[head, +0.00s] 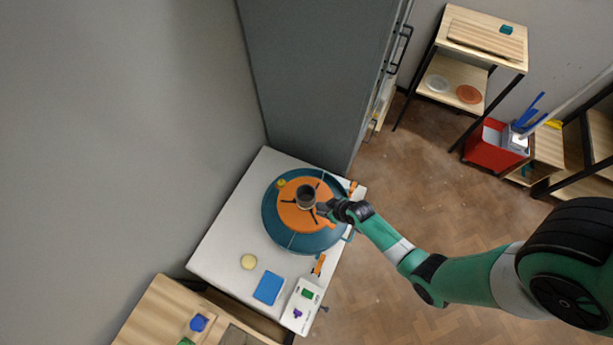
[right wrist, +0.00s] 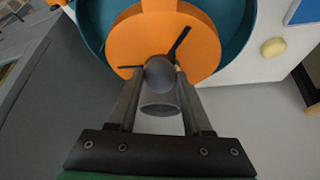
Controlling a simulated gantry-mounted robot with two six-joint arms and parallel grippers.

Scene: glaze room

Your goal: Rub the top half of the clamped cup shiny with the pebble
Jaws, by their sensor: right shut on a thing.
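The dark grey cup (head: 306,190) stands upright at the centre of the orange wheel head (head: 290,217), inside the teal splash pan (head: 272,228). My right gripper (head: 322,208) reaches in from the right, beside the cup. In the right wrist view, which is upside down, its fingers are shut on a rounded dark grey pebble (right wrist: 158,72). The pebble overlaps the cup's side, with the cup's open rim (right wrist: 159,108) showing beyond it. I cannot tell whether pebble and cup touch. My left gripper is not in view.
The white table (head: 222,243) also holds a round yellow sponge (head: 249,261), a blue pad (head: 268,287) and a white tray (head: 308,318) with small green and purple things. A tall grey cabinet (head: 315,80) stands close behind the pan. A wall borders the left.

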